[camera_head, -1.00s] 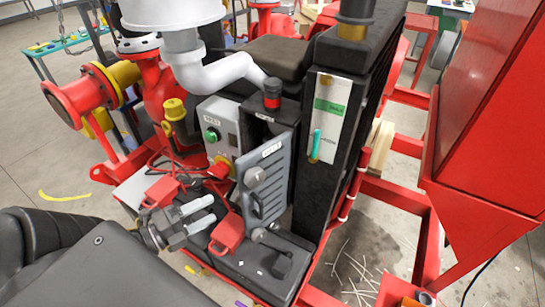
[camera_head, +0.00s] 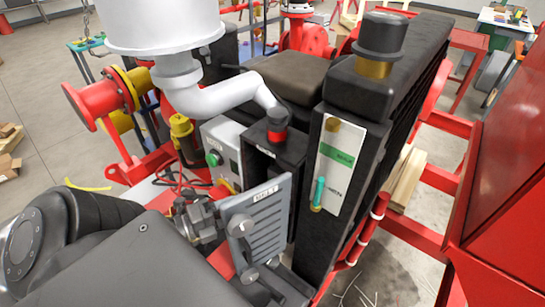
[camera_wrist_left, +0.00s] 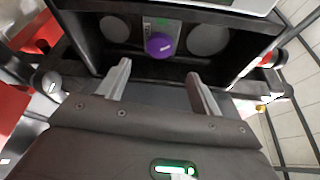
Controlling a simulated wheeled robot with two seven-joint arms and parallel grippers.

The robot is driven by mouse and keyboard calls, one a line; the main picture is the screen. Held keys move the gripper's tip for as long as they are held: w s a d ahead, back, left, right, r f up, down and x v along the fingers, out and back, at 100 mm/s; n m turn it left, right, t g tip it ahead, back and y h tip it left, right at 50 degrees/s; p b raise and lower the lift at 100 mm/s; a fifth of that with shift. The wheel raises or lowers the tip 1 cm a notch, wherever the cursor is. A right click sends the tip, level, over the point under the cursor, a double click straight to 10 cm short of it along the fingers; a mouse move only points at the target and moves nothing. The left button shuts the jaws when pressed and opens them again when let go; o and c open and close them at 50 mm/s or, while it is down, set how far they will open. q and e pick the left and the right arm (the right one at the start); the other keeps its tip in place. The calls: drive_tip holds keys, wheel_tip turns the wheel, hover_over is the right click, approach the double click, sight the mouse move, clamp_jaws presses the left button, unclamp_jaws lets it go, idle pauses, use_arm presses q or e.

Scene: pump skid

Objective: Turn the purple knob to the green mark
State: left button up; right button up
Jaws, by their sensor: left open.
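The purple knob (camera_wrist_left: 160,45) is in the left wrist view, low on a grey strip inside a dark open box. A small green mark (camera_wrist_left: 164,21) is on the strip above it. My left gripper (camera_wrist_left: 157,76) is open and empty, its two fingers pointing at the knob, one to each side and apart from it. In the head view, my left gripper (camera_head: 203,224) is beside the grey slatted door (camera_head: 262,228), which stands swung out and hides the fingertips. The knob is hidden in the head view. My right gripper is not in view.
Round grey faces (camera_wrist_left: 207,40) flank the knob, within the box walls. In the head view, a white pipe (camera_head: 228,98) and a black post with a green-marked gauge plate (camera_head: 337,165) stand close by. A grey control box (camera_head: 221,148) is behind the gripper.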

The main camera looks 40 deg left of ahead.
use_arm(q)
drive_tip(key=p+x, duration=0.2)
drive_tip(key=x, duration=0.8)
drive_tip(key=shift+p, duration=0.4)
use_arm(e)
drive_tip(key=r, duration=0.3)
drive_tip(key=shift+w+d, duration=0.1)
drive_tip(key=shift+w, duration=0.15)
use_arm(q)
drive_tip(key=shift+c, duration=0.2)
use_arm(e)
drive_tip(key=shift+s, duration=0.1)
use_arm(q)
drive_tip(key=c, duration=1)
